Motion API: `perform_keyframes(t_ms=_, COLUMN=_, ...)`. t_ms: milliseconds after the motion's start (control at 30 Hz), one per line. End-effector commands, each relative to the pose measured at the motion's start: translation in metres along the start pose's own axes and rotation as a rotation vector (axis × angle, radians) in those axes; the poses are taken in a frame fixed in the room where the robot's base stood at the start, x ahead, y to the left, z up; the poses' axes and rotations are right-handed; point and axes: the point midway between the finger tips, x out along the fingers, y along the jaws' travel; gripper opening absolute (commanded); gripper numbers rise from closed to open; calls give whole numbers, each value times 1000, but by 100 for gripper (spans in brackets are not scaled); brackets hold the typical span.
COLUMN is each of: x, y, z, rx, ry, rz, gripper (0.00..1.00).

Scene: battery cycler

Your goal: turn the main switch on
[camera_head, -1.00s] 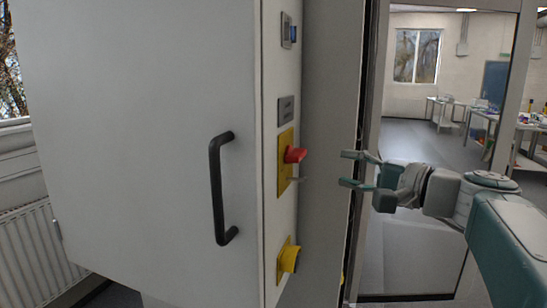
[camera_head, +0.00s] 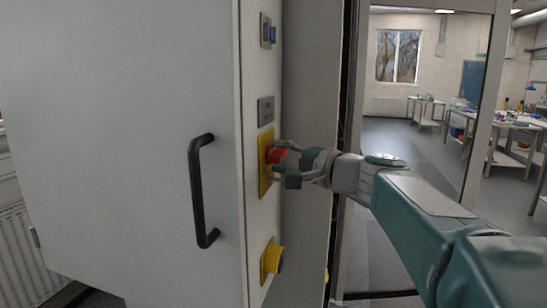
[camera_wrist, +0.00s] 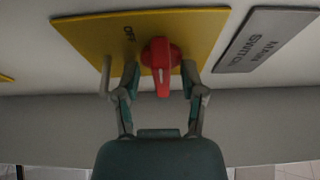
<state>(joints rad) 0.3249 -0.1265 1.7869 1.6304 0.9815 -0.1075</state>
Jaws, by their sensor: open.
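The main switch is a red rotary knob (camera_head: 277,155) on a yellow plate (camera_head: 264,184) on the narrow side face of the cabinet. In the wrist view the red knob (camera_wrist: 161,64) sits between my two fingers, with its handle pointing toward my palm. The yellow plate (camera_wrist: 90,32) shows the word OFF beside the knob. My gripper (camera_head: 280,162) is open around the knob, one finger on each side; the wrist view shows small gaps between the fingers (camera_wrist: 160,85) and the knob. A grey label reading MAIN SWITCH (camera_wrist: 265,40) is beside the plate.
A black door handle (camera_head: 200,190) stands out from the cabinet front, left of the switch. A glazed door frame stands to the right.

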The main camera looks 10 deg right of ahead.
Motion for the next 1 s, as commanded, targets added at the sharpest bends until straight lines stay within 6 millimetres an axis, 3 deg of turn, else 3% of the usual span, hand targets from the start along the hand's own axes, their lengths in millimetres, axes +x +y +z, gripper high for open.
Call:
perform_keyframes(t_ms=67, x=0, y=0, z=0, rx=0, ry=0, rz=0, gripper=53)
perform_keyframes(t_ms=167, x=0, y=0, z=0, rx=0, ry=0, rz=0, gripper=8)
perform_keyframes(t_ms=200, x=0, y=0, z=0, rx=0, ry=0, rz=0, gripper=0)
perform_keyframes(t_ms=633, x=0, y=1, z=0, rx=27, ry=-1, rz=13, gripper=0)
perform_keyframes(t_ms=1000, x=0, y=1, z=0, rx=238, ry=-2, rz=103, gripper=0)
